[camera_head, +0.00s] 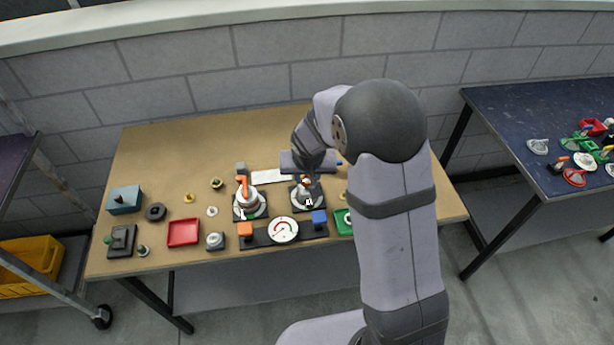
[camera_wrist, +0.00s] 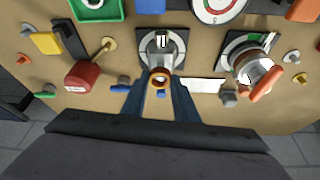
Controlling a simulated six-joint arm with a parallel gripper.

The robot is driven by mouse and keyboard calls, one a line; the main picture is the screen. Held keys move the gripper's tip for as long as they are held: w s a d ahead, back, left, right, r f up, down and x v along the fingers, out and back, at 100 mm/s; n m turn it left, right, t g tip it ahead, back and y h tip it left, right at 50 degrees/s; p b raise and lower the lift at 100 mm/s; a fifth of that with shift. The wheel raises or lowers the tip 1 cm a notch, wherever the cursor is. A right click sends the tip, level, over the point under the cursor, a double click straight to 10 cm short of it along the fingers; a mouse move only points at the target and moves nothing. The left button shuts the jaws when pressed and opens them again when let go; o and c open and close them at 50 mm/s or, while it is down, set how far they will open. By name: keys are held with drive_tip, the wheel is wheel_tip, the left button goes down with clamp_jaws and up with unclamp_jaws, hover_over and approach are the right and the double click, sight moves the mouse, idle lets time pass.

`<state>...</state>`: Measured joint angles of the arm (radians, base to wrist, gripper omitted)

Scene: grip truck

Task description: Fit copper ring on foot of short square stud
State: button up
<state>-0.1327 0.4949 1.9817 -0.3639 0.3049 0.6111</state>
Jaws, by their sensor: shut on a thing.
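The copper ring (camera_wrist: 160,77) is held between the two fingertips of my gripper (camera_wrist: 160,84) in the wrist view. Its hole faces the camera. Just beyond it is a dark square plate with a pale grey round fitting (camera_wrist: 151,50), marked with a small black-and-white patch. The same fitting shows in the head view (camera_head: 303,199), below my gripper (camera_head: 305,176). I cannot tell which part is the short square stud, or whether the ring touches the fitting. My arm hides part of this area in the head view.
A similar fitting with an orange handle (camera_head: 242,184) stands close to the left. A gauge panel (camera_head: 284,230) lies in front. A red tray (camera_head: 183,232) and a teal box (camera_head: 124,199) are further left. The back left of the table is clear.

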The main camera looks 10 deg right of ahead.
sight(307, 183)
drive_tip(key=shift+f+b, duration=1.35)
drive_tip(key=shift+b, duration=0.25)
idle(1.3)
drive_tip(key=o, duration=1.5)
drive_tip(key=shift+o, duration=0.2)
drive_tip(key=shift+r, duration=0.1)
drive_tip(key=shift+r+p, duration=2.95)
drive_tip(key=shift+r, duration=0.75)
